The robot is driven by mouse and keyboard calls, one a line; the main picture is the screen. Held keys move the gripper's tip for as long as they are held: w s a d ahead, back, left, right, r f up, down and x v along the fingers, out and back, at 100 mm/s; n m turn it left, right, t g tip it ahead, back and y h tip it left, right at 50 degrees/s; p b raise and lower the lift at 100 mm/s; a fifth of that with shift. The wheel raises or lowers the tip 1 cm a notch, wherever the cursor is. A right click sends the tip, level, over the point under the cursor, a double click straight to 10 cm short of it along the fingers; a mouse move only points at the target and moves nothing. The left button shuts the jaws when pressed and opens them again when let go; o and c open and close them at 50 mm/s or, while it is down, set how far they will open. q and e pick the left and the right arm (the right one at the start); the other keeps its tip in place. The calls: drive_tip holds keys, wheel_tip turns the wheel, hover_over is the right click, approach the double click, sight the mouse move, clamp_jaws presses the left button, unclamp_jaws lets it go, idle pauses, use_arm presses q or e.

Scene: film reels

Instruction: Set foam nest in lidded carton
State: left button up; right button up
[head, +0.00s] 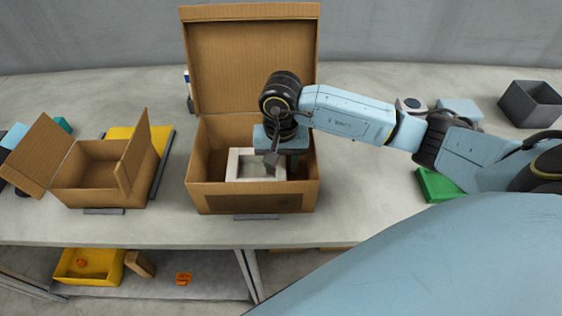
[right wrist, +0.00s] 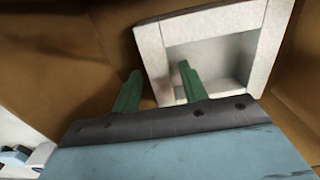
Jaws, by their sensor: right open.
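The lidded carton (head: 250,203) stands on the bench, its tall lid (head: 250,60) raised upright at the back. The white foam nest (head: 234,164), a square frame with a hollow middle, lies inside the carton. It also shows in the right wrist view (right wrist: 152,55), at an angle to the carton's brown walls. My right gripper (head: 280,170) reaches down into the carton over the nest's right part. In the right wrist view its green fingers (right wrist: 158,88) are apart; one overlaps the nest's near wall, the other is beside it. I cannot tell whether they touch it. My left gripper is not in view.
A smaller open carton (head: 88,174) stands to the left with flaps out, near a yellow item (head: 120,133). A green block (head: 437,186) and a dark grey bin (head: 532,103) are on the right. A yellow tray (head: 90,266) is on the lower shelf.

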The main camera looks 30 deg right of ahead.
wheel_tip(320, 180, up, 12)
idle(0.4)
drive_tip(key=shift+s+f, duration=0.1)
idle(0.3)
